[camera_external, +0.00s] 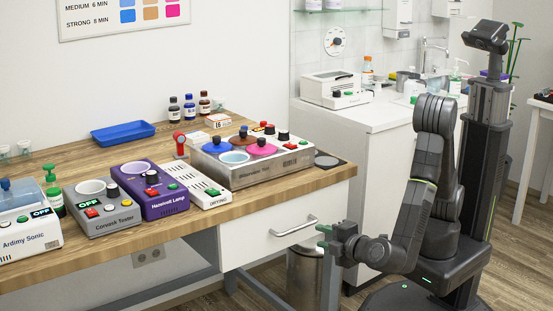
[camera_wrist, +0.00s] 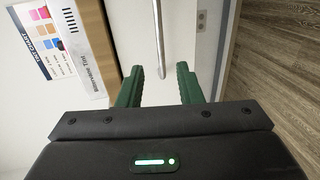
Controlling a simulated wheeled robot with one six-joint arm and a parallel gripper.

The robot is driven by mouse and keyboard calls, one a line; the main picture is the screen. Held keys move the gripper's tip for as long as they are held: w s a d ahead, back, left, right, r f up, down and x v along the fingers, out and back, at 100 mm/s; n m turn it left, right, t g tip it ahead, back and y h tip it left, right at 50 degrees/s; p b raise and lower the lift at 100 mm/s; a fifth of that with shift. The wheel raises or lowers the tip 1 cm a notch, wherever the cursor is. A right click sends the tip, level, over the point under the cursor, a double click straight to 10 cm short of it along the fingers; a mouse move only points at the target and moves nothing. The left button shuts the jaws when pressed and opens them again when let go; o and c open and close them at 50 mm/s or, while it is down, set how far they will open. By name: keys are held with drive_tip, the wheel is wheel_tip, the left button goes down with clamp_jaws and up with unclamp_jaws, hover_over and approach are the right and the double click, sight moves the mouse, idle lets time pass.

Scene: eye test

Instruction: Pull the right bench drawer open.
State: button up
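The right bench drawer has a white front (camera_external: 262,240) under the right end of the wooden bench. It looks shut. Its silver bar handle (camera_external: 298,226) runs across the front. My gripper (camera_external: 323,238) is just right of the handle in the external view, with green fingers apart. In the wrist view the open fingers (camera_wrist: 159,82) stand on either side of the lower end of the handle (camera_wrist: 158,35), with the drawer front (camera_wrist: 185,45) beyond. Nothing is held. I cannot tell whether the handle is between the fingers or still ahead of them.
The wooden bench top (camera_external: 330,178) carries a staining unit (camera_external: 250,172), a purple lamp unit (camera_external: 150,190) and a blue tray (camera_external: 122,133). A metal bin (camera_external: 304,272) stands beneath, beside the drawer. A white cabinet (camera_external: 385,160) with a sink stands behind my arm.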

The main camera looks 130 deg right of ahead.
sight(299, 229)
drive_tip(key=x, duration=0.9)
drive_tip(key=shift+b, duration=0.4)
drive_tip(key=shift+c, duration=0.4)
clamp_jaws()
